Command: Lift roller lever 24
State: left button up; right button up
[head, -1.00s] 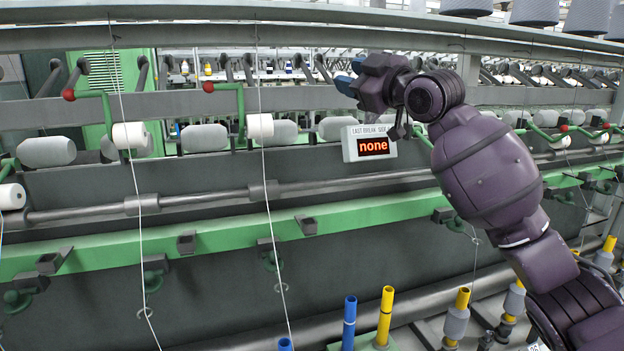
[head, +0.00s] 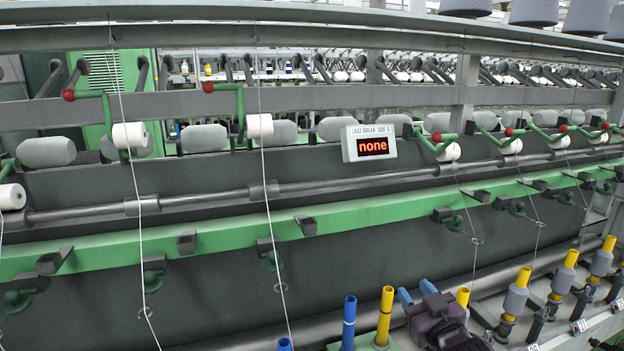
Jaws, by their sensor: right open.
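Green roller levers with red ball knobs stand along the frame, each by a white roll. Two are at the left, one lever (head: 107,118) and a second lever (head: 240,105). More stand at the right, the nearest being a lever (head: 430,143). I cannot read a number 24 on any of them. My right gripper (head: 416,292) has blue fingertips, is open, and sits low near the bobbins, well below the levers and apart from them. My left gripper is out of view.
Blue tubes (head: 349,322) and yellow tubes (head: 385,315) stand upright at the bottom, close to my right gripper. Threads hang in front of the left levers. The green rail (head: 340,221) runs across.

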jog(key=s+d+f+m+g+h, duration=0.2)
jog(key=s+d+f+g, duration=0.1)
jog(key=s+f, duration=0.9)
jog(key=s+d+f+m+g+h, duration=0.1)
jog(key=s+d+f+g+h, duration=0.1)
jog(key=s+f, duration=1.1)
jog(key=shift+s+d+m+g, duration=0.4)
jog(key=shift+s+d+g, duration=0.1)
jog(key=shift+s+d, duration=0.65)
jog(key=shift+a+f, duration=0.1)
jog(key=shift+a, duration=0.05)
jog(key=shift+s, duration=0.1)
